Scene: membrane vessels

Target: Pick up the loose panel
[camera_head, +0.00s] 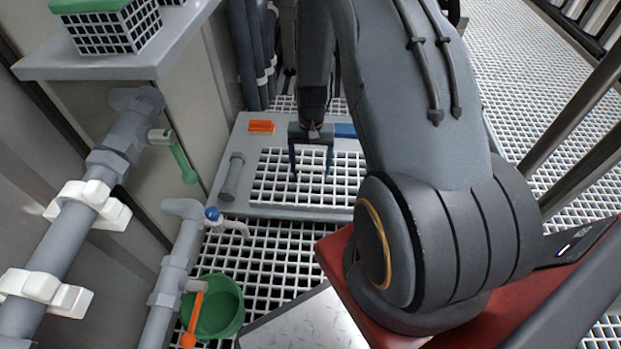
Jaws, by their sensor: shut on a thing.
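The loose panel (241,140) appears to be the flat grey plate with a white grid in its middle, lying on or just above the floor grating. I cannot tell whether it touches the grating. My gripper (311,168) points down over the grid, with one dark finger on each side of a pale piece at the grid's middle. It is shut on that piece, which seems part of the panel. My arm hides the panel's right side.
An orange block (261,126), a blue block (345,130) and a grey cylinder (232,177) are on the plate. Pipes with a green-handled valve (184,163) stand at left. A green bucket (226,318) is at the lower left. Open floor grating (275,250) lies in front.

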